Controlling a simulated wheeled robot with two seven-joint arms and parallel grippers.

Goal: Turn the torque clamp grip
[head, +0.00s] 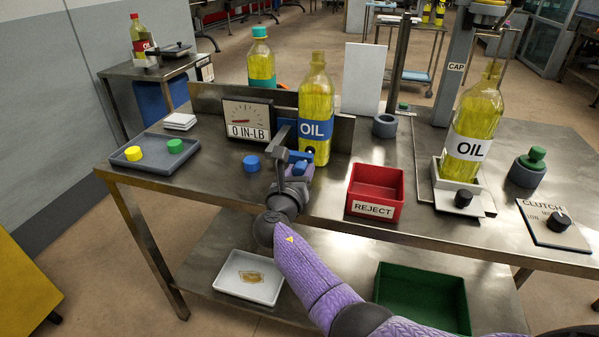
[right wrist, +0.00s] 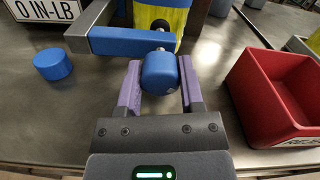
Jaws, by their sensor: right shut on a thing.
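The torque clamp grip (right wrist: 160,73) is a rounded blue knob on the front of the clamp's blue arm (right wrist: 110,40). My right gripper (right wrist: 160,88) has its two purple fingers shut on the grip, one on each side. In the head view my right gripper (head: 297,167) hides most of the grip. The clamp is beside a yellow oil bottle (head: 315,97) with a blue label, which stands upright. The torque gauge (head: 248,117) left of the clamp reads 0 IN-LB. My left gripper is not in view.
A loose blue cap (head: 252,163) lies left of my right gripper. A red reject bin (head: 375,190) stands close to its right. A grey tray (head: 150,168) with yellow and green caps is at the left. Another oil bottle (head: 473,130) and a clutch dial (head: 557,221) are further right.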

